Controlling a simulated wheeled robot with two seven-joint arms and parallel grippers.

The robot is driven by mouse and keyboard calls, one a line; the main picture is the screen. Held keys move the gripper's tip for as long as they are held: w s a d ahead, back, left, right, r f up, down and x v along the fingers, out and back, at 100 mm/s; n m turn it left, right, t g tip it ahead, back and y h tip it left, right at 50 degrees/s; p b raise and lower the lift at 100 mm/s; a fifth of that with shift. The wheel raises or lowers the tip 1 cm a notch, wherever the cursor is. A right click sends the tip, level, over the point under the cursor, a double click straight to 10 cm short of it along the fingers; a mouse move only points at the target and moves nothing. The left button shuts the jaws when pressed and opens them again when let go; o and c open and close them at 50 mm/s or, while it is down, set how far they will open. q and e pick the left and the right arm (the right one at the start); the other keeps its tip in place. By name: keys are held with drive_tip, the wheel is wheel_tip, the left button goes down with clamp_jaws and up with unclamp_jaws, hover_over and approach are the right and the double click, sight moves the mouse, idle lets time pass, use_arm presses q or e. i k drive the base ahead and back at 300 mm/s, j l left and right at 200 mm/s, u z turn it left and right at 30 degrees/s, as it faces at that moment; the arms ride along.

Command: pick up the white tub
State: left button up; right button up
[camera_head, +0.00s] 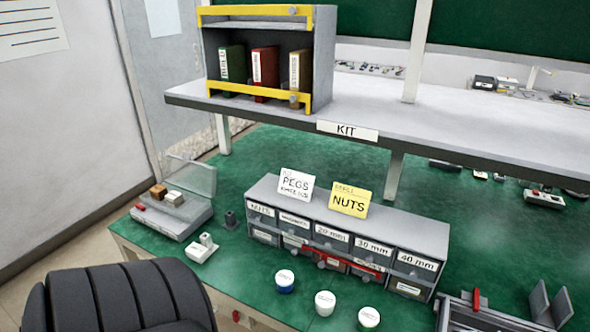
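The white tub (325,303) is a small round container with a white lid that carries small dark writing. It stands upright on the green bench top near the front edge, in front of the drawer cabinet. It is the middle one of three tubs. A tub with a blue body and white lid (285,281) stands to its left and a little farther back. A tub with a green body and white lid (369,318) stands to its right, close to the bottom of the picture. The tubs stand apart from each other. Neither of my grippers shows in the view.
A grey drawer cabinet (425,235) with PEGS and NUTS cards stands behind the tubs. A grey metal fixture (488,318) is at bottom right. A black chair (120,300) is at lower left. A grey shelf (385,107) holding a rack overhangs the bench.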

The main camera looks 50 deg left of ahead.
sight(326, 301)
drive_tip(key=j+u, duration=0.1)
drive_tip(key=u, duration=1.15)
drive_tip(key=l, duration=0.2)
